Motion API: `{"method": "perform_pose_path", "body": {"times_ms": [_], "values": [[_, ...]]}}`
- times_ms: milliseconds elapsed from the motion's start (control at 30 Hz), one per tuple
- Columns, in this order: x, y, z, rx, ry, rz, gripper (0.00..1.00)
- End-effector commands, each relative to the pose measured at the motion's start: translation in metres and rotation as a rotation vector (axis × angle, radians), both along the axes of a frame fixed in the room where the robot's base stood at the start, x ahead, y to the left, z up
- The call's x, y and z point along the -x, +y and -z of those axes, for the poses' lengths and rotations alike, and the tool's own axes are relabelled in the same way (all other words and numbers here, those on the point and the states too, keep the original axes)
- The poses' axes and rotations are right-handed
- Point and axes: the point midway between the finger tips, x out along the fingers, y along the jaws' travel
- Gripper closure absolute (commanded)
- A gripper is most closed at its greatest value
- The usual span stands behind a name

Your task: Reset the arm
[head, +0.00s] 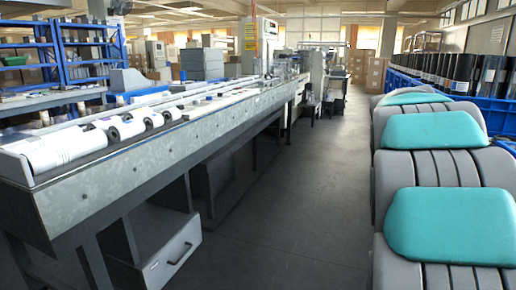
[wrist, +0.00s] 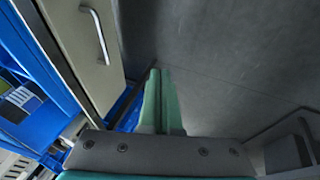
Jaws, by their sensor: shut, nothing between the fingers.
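In the wrist view my gripper (wrist: 160,72) points away from the camera over the grey floor. Its two green fingers lie side by side, shut with nothing between them. The grey palm with dark bolts is at the bottom of the view. I cannot make out my gripper in the head view.
A long grey machine (head: 85,195) carrying white rolls (head: 120,127) runs along the left, with a drawer (head: 172,253) below. The wrist view shows a cream panel with a metal handle (wrist: 96,32) beside blue framing (wrist: 48,45). The central aisle floor (head: 290,190) is clear.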

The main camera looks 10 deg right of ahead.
Motion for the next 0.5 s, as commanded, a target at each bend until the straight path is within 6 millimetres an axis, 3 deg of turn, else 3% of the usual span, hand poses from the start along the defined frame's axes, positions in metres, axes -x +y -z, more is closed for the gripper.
{"method": "perform_pose_path", "body": {"times_ms": [33, 200, 367, 500], "values": [[0.01, 0.031, 0.008, -0.035, 0.014, -0.032, 1.0], [0.05, 0.12, 0.039, -0.151, 0.072, -0.129, 1.0], [0.102, 0.197, 0.07, -0.254, 0.142, -0.231, 1.0], [0.157, 0.253, 0.097, -0.335, 0.213, -0.325, 1.0]]}}
